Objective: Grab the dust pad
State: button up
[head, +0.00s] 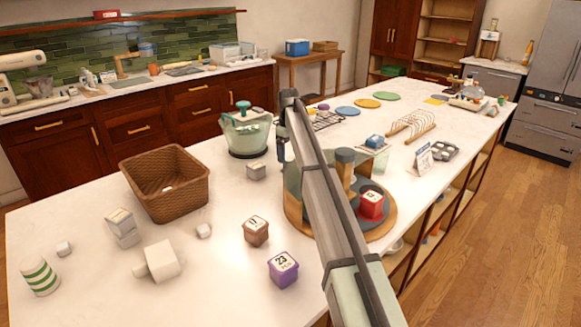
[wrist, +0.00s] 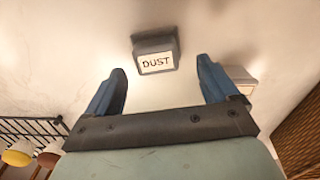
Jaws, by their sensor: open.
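The dust pad (wrist: 156,54) is a small grey block with a white label reading "DUST". In the wrist view it lies on the white counter, just beyond the fingertips and roughly centred between them. My gripper (wrist: 161,68) has two blue fingers spread wide, with nothing held between them. The pad looks apart from both fingers. In the head view, a small grey block (head: 256,171) right of the wicker basket may be the pad, but its label is not readable there. My arm hides much of the gripper in that view.
A brown box (head: 256,230) and a purple box (head: 283,268) sit nearer. A pale block (wrist: 238,78) lies beside the right finger.

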aim_at(290, 159)
jog(key=shift+d+f, duration=0.15)
jog(key=shift+f, duration=1)
jog(key=shift+d+f, duration=0.15)
jog(key=shift+f, duration=0.95)
jog(key=c, duration=0.9)
